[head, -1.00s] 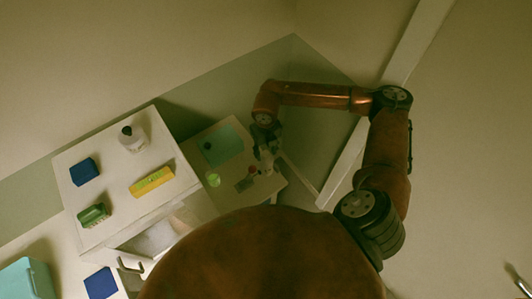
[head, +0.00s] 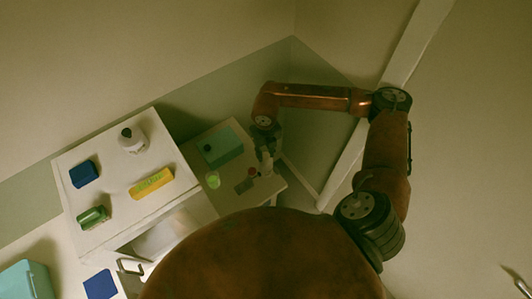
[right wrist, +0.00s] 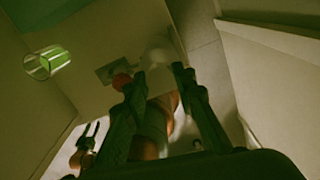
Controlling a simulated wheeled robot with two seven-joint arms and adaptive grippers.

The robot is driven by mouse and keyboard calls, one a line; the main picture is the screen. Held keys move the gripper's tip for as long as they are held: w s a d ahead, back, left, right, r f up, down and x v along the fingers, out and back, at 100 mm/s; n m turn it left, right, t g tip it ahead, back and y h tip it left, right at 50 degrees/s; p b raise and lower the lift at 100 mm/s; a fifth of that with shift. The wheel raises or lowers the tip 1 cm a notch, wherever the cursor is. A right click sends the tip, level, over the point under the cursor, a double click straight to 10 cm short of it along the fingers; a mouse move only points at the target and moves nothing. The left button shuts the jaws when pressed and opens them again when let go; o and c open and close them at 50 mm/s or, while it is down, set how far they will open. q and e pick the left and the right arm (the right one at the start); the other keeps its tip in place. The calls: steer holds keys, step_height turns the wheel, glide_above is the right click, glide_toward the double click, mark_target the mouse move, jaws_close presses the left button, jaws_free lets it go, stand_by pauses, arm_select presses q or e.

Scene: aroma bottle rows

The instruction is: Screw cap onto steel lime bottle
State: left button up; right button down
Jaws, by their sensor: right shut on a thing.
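My right gripper (head: 266,152) reaches down over the small low table at the back. It is shut on a pale, whitish thing (right wrist: 160,82), which shows between its fingertips in the right wrist view; whether this is a cap or part of a bottle is unclear. A pale piece also shows under the gripper in the head view (head: 267,166). A small red round thing (head: 252,172) is beside the gripper, by a dark flat plate (head: 243,186).
The white cabinet (head: 110,180) at left bears a white bottle with a dark top (head: 133,142), a blue block (head: 84,173), a green item (head: 94,216) and a yellow box (head: 152,183). Walls stand close behind.

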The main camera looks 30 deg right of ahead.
steer(key=m, duration=0.4)
steer(key=shift+p, duration=0.35)
steer(key=m+p, duration=0.1)
steer(key=m, duration=0.3)
steer(key=shift+m, duration=0.3)
steer(key=m+p, duration=0.1)
steer(key=m, duration=0.4)
steer(key=shift+m+p, duration=0.3)
steer(key=shift+p, duration=0.05)
steer(key=m+p, duration=0.1)
steer(key=m, duration=0.2)
steer(key=shift+m, duration=0.5)
steer(key=c, duration=1.7)
jaws_free()
